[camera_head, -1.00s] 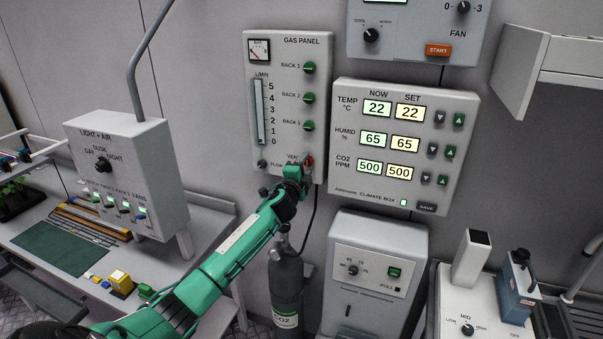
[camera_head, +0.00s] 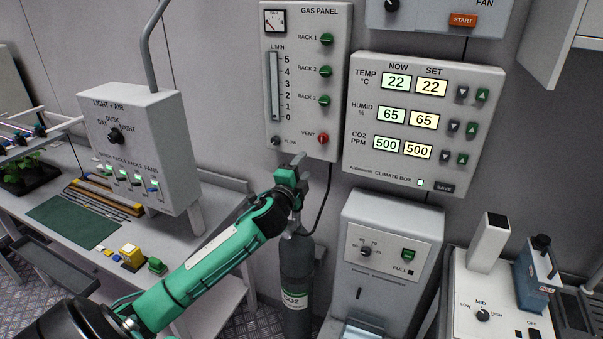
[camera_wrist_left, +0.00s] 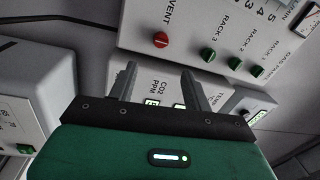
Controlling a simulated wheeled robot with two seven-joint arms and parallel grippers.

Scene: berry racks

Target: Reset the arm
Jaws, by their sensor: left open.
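My left arm reaches in from the left, green and black. Its gripper (camera_head: 299,165) is below the gas panel (camera_head: 343,60), in front of the wall and above the CO2 bottle (camera_head: 297,270). In the left wrist view the gripper (camera_wrist_left: 161,78) has its two fingers spread, with nothing between them. The red vent knob (camera_head: 323,139) on the gas panel is apart from the fingers; it also shows in the left wrist view (camera_wrist_left: 161,40). My right gripper is not in view.
The climate box (camera_head: 425,125) hangs right of the gas panel. A grey cabinet (camera_head: 390,250) stands below it. The light and air box (camera_head: 150,150) stands on the bench at left. A white device with a MID dial (camera_head: 482,315) is at lower right.

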